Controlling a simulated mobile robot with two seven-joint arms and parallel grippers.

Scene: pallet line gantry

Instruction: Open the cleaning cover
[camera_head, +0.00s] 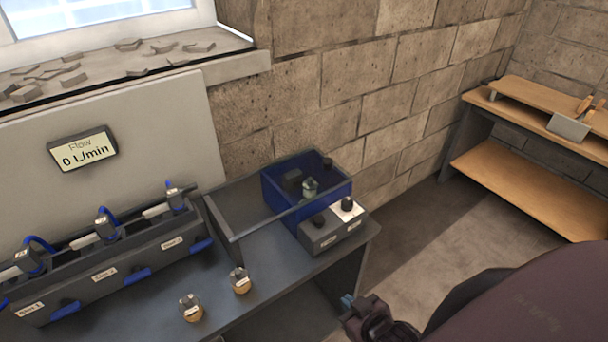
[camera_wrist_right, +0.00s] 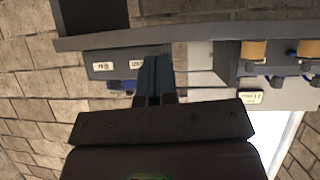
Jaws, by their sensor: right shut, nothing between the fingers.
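No part carries a readable label saying cleaning cover. A blue see-through box (camera_head: 283,197) stands at the right end of the dark bench (camera_head: 262,285), with small dark items and a pale-topped jar showing in it. In front of it is a grey labelled box (camera_head: 322,238) with two dark knobs, one on a white patch. My right gripper (camera_head: 350,303) is shut and empty, off the bench's right end, apart from both boxes. In the right wrist view its fingers (camera_wrist_right: 153,78) are together, overlapping the inverted picture of the labelled box (camera_wrist_right: 100,67). My left gripper is not in view.
Two small jars (camera_head: 240,280) (camera_head: 191,307) stand near the bench's front. A dark rack (camera_head: 105,262) with blue tabs and tubes runs along the left. A flow display (camera_head: 82,149) reads 0 L/min. A wooden shelf unit (camera_head: 530,185) stands right, with open floor between.

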